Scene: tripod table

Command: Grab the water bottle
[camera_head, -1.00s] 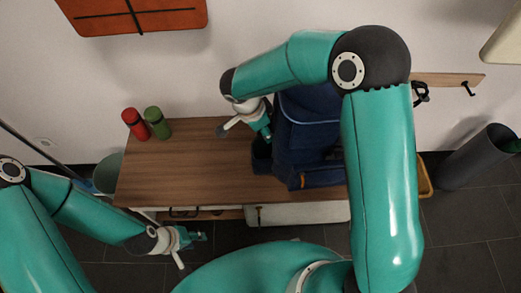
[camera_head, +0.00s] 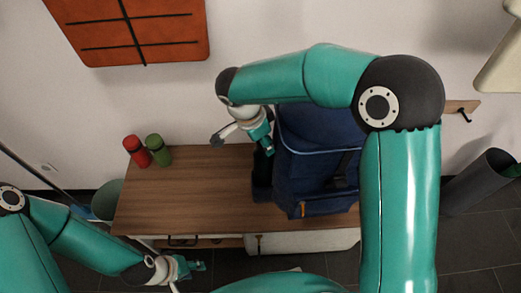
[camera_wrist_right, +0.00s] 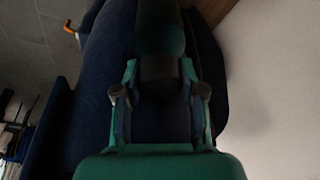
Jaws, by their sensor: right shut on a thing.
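A dark, cylinder-shaped bottle (camera_head: 262,174) stands at the left side of the blue backpack (camera_head: 312,165) on the table. My right gripper (camera_head: 268,147) is at its top, beside the backpack. In the right wrist view the dark bottle (camera_wrist_right: 160,75) lies between the two teal fingers, and the right gripper (camera_wrist_right: 160,95) is shut on it. The bottle's lower part is hard to make out in the dark. My left gripper (camera_head: 198,266) hangs in front of the table, away from the bottle; its finger gap is too small to judge.
A red bottle (camera_head: 137,152) and a green bottle (camera_head: 158,151) stand at the table's back left. The wooden tabletop (camera_head: 190,200) is clear in between. A grey bin (camera_head: 480,182) stands at the right. An orange panel (camera_head: 125,30) hangs on the wall.

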